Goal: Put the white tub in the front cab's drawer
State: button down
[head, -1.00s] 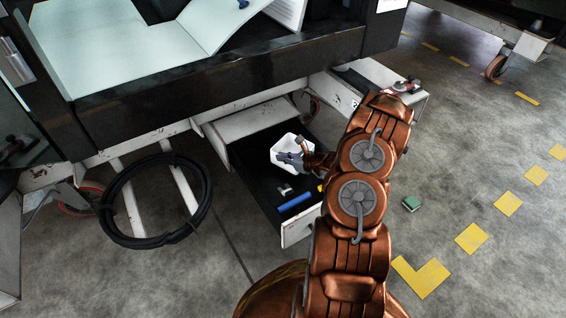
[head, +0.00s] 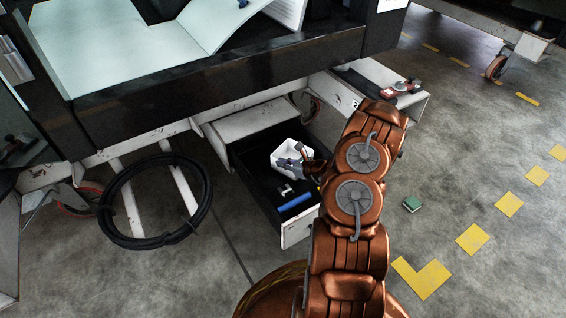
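The white tub (head: 284,148) is upright inside the outline of the open drawer (head: 244,180) under the front cab. I cannot tell whether the tub rests on the drawer floor or hangs just above it. My gripper (head: 290,163) is at the tub's near right side, its grey fingers overlapping the rim. It appears shut on the tub wall, though the fingertips are small and partly hidden. My arm reaches in from the lower right and covers part of the drawer's right side.
In the drawer's near part lie a blue cylinder (head: 295,201) and a small pale item (head: 286,190). A second open drawer (head: 412,102) at right holds a red item.

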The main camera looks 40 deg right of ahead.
jog(key=c, duration=1.3)
grip_release()
jog(key=shift+r, duration=0.1)
